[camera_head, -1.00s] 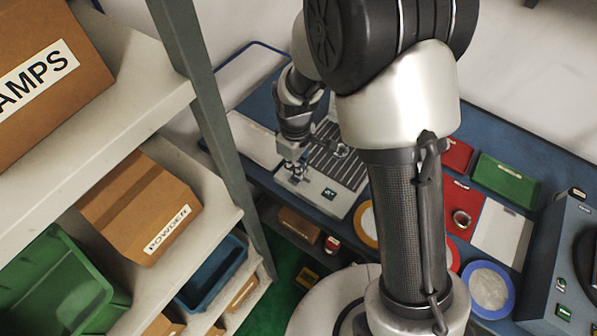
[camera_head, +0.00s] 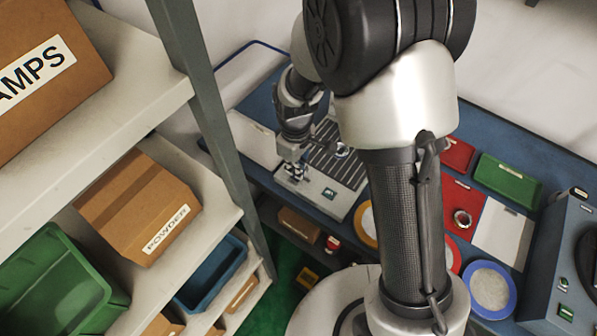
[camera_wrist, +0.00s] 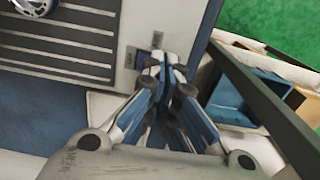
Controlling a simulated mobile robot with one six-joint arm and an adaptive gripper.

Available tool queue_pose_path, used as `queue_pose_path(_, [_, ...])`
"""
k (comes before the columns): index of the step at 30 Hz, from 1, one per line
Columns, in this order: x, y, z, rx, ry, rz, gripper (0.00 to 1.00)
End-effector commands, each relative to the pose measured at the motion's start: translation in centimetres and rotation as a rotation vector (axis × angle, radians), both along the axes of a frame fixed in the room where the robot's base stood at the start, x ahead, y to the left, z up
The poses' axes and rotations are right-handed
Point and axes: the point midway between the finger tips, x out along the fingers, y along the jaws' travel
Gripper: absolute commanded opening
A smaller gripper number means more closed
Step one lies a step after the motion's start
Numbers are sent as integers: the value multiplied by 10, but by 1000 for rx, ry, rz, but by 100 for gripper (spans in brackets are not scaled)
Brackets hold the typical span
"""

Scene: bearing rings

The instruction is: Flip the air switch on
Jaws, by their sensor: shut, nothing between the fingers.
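A light grey machine with dark slots (camera_head: 349,150) stands on the blue bench, and its pale front strip also shows in the wrist view (camera_wrist: 134,20). My gripper (camera_head: 297,179) is shut and empty, pointing down at the left part of the strip. In the wrist view its blue-and-grey fingertips (camera_wrist: 166,64) meet over the strip, beside a small metal plate (camera_wrist: 157,41). The fingers partly hide what lies under them, so I cannot tell the air switch's position or whether they touch it.
A shelf with a powder box (camera_head: 138,205), a blue bin (camera_head: 211,273) and a green bin (camera_head: 62,282) stands left of the bench. Red trays (camera_head: 462,208), a green tray (camera_head: 507,180) and a blue-grey machine (camera_head: 568,255) are at right.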

Motion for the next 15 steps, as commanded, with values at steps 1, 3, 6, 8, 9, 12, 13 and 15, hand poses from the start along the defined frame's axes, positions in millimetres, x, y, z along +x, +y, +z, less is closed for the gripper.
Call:
queue_pose_path(1, [0,0,-1,0,0,0,0])
queue_pose_path(3, [0,0,-2,0,0,0,0])
queue_pose_path(6, [0,0,-4,0,0,0,0])
queue_pose_path(8, [0,0,-5,0,0,0,0])
queue_pose_path(9, [0,0,-6,0,0,0,0])
queue_pose_path(12, [0,0,-7,0,0,0,0])
queue_pose_path(13, [0,0,-7,0,0,0,0])
queue_pose_path(15, [0,0,-9,0,0,0,0])
